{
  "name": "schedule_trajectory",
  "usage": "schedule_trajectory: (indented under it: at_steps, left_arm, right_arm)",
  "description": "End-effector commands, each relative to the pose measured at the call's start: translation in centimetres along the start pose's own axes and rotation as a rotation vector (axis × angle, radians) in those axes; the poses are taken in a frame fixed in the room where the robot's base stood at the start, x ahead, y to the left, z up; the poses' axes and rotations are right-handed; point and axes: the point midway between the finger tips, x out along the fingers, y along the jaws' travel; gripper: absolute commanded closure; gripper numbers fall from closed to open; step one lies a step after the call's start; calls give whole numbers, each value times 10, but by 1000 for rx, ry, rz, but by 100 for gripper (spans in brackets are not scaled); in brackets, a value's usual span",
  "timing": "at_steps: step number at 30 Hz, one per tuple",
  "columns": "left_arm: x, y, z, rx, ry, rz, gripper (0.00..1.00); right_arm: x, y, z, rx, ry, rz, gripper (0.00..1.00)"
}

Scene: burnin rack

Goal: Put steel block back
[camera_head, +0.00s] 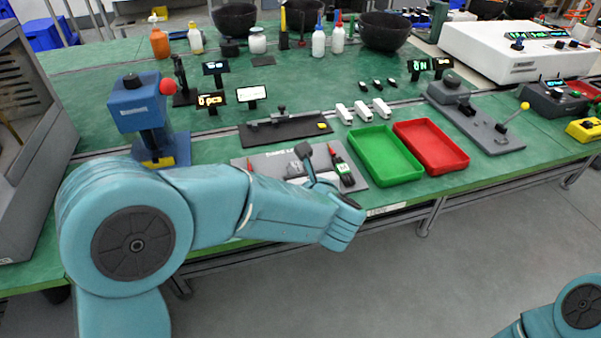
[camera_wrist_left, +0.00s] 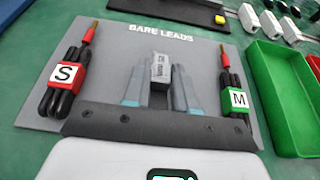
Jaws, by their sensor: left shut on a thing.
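My left gripper (camera_wrist_left: 158,82) is shut on a small grey steel block (camera_wrist_left: 161,67), which sits between the two fingertips in the left wrist view. The block is over the grey board (camera_wrist_left: 130,50) marked "BARE LEADS"; I cannot tell whether it touches the board. In the head view my left gripper (camera_head: 296,170) is over the same board (camera_head: 262,164), partly hidden by my arm, and the block is too small to make out there. My right gripper is outside the picture.
Black lead bundles tagged S (camera_wrist_left: 66,75) and M (camera_wrist_left: 237,98) flank the gripper. A green tray (camera_head: 385,153) and red tray (camera_head: 432,146) stand to the right. A blue press with a red knob (camera_head: 138,108) stands left. A black fixture (camera_head: 285,130) lies behind.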

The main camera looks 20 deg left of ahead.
Motion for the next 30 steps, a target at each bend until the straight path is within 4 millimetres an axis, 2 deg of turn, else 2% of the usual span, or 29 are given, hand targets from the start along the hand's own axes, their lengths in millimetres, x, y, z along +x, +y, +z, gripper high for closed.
schedule_trajectory:
  at_steps: [4,5,6,7,14,18,20,30]
  left_arm:
    - [2,0,-4,-1,-1,0,100]
    - [1,0,-2,0,0,0,64]
    - [1,0,-2,0,0,0,51]
    - [1,0,-2,0,0,0,49]
    - [1,0,-2,0,0,0,49]
    - [-2,0,3,0,0,-1,49]
    - [-12,-1,1,-1,0,-3,49]
    - [-90,-1,2,0,-1,-5,49]
  right_arm:
    - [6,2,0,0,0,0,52]
    - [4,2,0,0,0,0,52]
    - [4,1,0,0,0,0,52]
    - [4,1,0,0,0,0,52]
    - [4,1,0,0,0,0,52]
    - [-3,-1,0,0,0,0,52]
    - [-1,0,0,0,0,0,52]
    - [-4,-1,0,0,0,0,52]
